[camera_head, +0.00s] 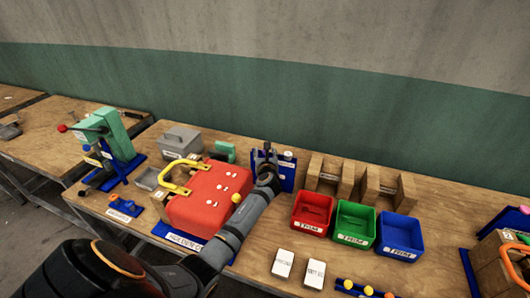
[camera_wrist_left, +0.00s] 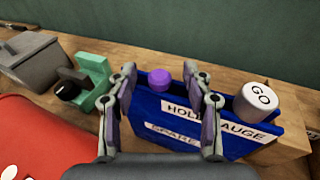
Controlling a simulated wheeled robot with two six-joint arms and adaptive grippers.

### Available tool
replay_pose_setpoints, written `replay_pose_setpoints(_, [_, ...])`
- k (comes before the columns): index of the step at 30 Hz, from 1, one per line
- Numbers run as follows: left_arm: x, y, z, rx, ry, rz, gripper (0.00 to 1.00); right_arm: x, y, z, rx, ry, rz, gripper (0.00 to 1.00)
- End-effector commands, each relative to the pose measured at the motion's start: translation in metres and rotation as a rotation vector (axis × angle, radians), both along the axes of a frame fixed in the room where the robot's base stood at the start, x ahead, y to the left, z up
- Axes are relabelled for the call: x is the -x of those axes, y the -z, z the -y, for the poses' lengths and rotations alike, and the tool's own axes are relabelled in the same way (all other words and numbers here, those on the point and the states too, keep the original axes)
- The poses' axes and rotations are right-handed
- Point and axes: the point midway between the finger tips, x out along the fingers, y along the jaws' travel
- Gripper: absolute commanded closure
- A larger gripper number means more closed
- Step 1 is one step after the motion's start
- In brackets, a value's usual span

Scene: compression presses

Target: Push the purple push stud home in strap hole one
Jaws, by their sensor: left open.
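The purple push stud (camera_wrist_left: 159,79) stands at the blue hole gauge holder (camera_wrist_left: 240,139), its round head visible between my left fingers in the left wrist view. My left gripper (camera_wrist_left: 164,80) is open, one finger on each side of the stud in the picture; I cannot tell how far beyond the tips it is. In the head view my left gripper (camera_head: 267,158) is over the holder (camera_head: 288,172) and the stud cannot be made out. The red case (camera_head: 208,197) with small white marks is left of the gripper; strap hole one cannot be identified. My right gripper is not in view.
A white GO gauge (camera_wrist_left: 257,100) stands right of the stud. A green clamp-like part (camera_wrist_left: 94,84) and a grey box (camera_wrist_left: 36,62) are at left. Red (camera_head: 312,214), green (camera_head: 355,223) and blue (camera_head: 400,235) bins stand to the right. A yellow knob (camera_head: 236,197) sits near my forearm.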

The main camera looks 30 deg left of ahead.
Motion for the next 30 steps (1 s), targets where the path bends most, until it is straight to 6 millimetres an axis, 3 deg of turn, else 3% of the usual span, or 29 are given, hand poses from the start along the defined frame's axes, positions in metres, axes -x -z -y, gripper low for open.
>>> replay_pose_setpoints(5, [0.0,0.0,0.0,0.0,0.0,0.0,0.49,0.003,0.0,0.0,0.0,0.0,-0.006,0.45])
replay_pose_setpoints(14, [0.0,0.0,0.0,0.0,0.0,0.0,0.88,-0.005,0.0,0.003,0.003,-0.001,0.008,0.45])
replay_pose_setpoints(25, [0.0,-0.001,0.0,0.0,-0.001,0.0,0.89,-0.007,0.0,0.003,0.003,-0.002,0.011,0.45])
replay_pose_setpoints(30, [0.0,-0.017,0.0,-0.001,0.001,0.005,0.89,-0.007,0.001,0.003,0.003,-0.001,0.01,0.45])
